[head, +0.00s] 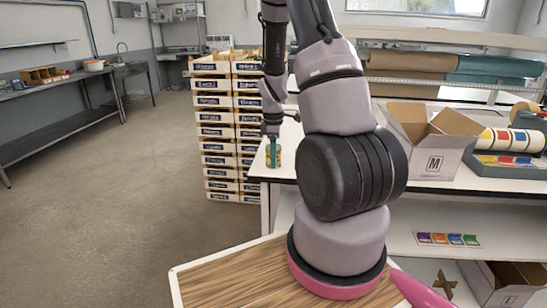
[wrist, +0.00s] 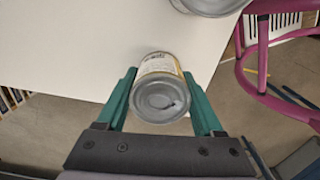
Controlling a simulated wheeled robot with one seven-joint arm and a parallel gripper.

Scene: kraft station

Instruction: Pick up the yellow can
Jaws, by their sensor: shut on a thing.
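The yellow can (wrist: 160,88) sits between the two green fingers of my gripper (wrist: 160,76) in the wrist view. Its grey metal lid faces the camera, and part of a pale and yellow label shows on its side. The fingers are shut on it from both sides. In the head view, the can (head: 278,158) is small at the left end of the white table, with my gripper (head: 272,150) reaching down around it. A finger hides part of it. I cannot tell whether its base touches the table.
A second metal can (wrist: 210,4) is cut off at the top of the wrist view. The white table (wrist: 70,40) ends close to the held can. An open carton (head: 436,150) stands right on the table. Stacked crates (head: 218,130) are behind. A pink stool (wrist: 262,60) stands beyond the edge.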

